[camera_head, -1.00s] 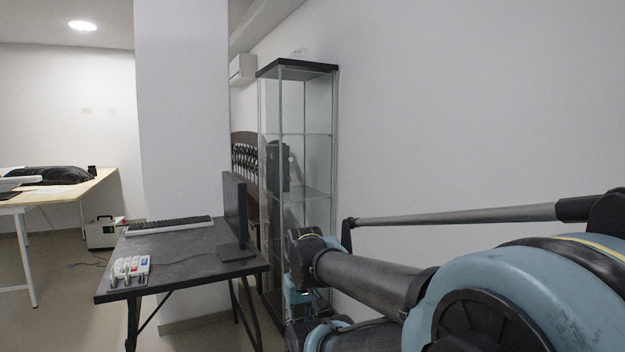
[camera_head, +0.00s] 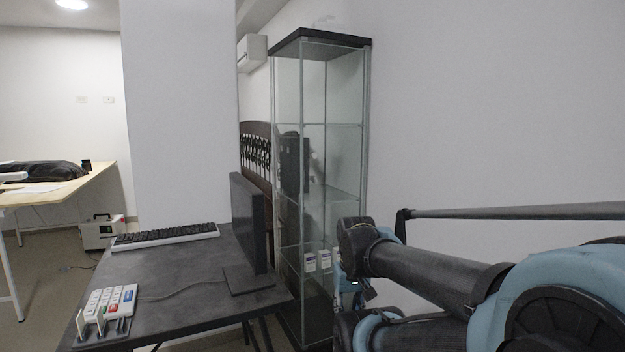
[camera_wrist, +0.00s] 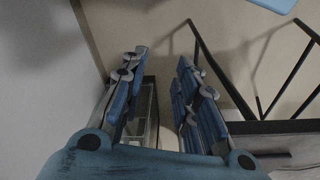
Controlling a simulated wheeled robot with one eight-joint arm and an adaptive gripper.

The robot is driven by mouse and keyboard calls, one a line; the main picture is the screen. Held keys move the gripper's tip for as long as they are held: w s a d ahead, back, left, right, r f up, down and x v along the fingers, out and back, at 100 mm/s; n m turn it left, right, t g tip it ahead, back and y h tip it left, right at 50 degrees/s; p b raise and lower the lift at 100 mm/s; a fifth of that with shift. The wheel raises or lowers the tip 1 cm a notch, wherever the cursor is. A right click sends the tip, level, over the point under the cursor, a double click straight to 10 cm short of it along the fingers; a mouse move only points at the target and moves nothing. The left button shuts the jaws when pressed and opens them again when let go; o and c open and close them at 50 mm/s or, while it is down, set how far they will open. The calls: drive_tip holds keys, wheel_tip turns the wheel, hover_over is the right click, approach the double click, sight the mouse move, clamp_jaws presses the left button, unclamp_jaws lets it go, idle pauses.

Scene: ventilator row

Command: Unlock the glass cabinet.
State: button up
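The glass cabinet (camera_head: 345,150) is tall, with clear panes, a black top and a dark base. It stands upright against the right wall in the head view, and its door looks shut. Small white boxes (camera_head: 317,261) stand on a lower shelf. I cannot make out a lock or key. My arm covers the cabinet's lower right part in the head view. My gripper (camera_wrist: 160,60) is open in the wrist view, with nothing between its two blue-grey fingers. A framed part of what looks like the cabinet (camera_wrist: 146,112) shows behind the fingers.
A dark desk (camera_head: 190,270) stands left of the cabinet. It holds a monitor (camera_head: 247,225), a keyboard (camera_head: 165,236) and a white device with coloured buttons (camera_head: 108,303). A white pillar (camera_head: 180,120) rises behind it. A wooden table (camera_head: 85,185) is farther left.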

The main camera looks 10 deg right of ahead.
drive_tip(key=shift+w+a, duration=0.2)
drive_tip(key=shift+w, duration=0.15)
drive_tip(key=w+a+r+n+t+y, duration=0.2)
drive_tip(key=w+a+r+t+y, duration=0.15)
drive_tip(key=w+r, duration=0.55)
drive_tip(key=w+a+r+n+t+y, duration=0.25)
drive_tip(key=w+a+r, duration=0.2)
drive_tip(key=w, duration=0.95)
drive_tip(key=m+t, duration=0.1)
drive_tip(key=t, duration=0.8)
approach(314, 177)
drive_tip(key=x, duration=1)
drive_tip(key=shift+w+d, duration=0.15)
drive_tip(key=shift+w, duration=0.25)
